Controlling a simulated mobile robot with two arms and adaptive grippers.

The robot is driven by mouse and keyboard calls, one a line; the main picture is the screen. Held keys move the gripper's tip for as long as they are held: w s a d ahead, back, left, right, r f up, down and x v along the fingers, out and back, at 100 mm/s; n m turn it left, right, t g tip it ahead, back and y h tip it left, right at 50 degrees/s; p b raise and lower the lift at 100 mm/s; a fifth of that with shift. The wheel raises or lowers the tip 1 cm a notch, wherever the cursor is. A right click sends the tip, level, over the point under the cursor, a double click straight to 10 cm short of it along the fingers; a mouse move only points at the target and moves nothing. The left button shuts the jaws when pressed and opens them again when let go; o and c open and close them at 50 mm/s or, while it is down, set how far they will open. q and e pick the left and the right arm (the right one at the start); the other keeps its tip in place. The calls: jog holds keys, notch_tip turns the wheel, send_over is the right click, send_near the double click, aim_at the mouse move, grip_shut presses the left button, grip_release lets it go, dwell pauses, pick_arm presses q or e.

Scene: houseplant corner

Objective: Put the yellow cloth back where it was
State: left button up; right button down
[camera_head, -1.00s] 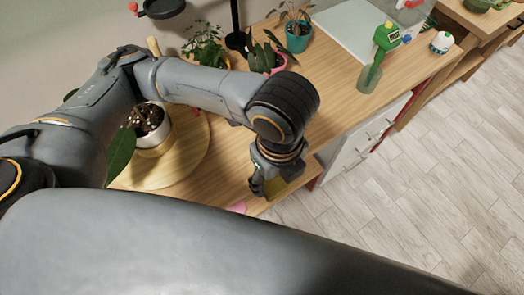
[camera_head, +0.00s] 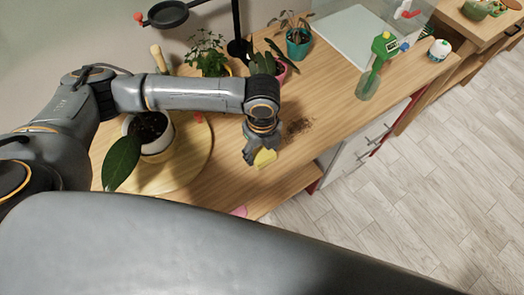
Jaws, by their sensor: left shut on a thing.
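The yellow cloth (camera_head: 265,158) is a small patch showing at the fingertips of my left gripper (camera_head: 257,153), which is shut on it. The gripper points down over the wooden table (camera_head: 330,115), near its front edge. I cannot tell whether the cloth touches the tabletop. Part of the cloth is hidden by the fingers. My right gripper is not in view.
A potted plant (camera_head: 150,130) stands on a round wooden board (camera_head: 190,172) at left. A green spray bottle (camera_head: 372,68), a teal pot (camera_head: 298,42) and a pink pot (camera_head: 282,72) stand farther back.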

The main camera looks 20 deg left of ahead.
aim_at(262, 153)
pick_arm(q)
jog(key=shift+f, duration=0.85)
jog(key=o, duration=1)
jog(key=shift+f, duration=0.1)
notch_tip(262, 153, up, 12)
jog(key=shift+r+b, duration=0.15)
jog(key=shift+b, duration=0.3)
jog(key=shift+s+d, duration=0.1)
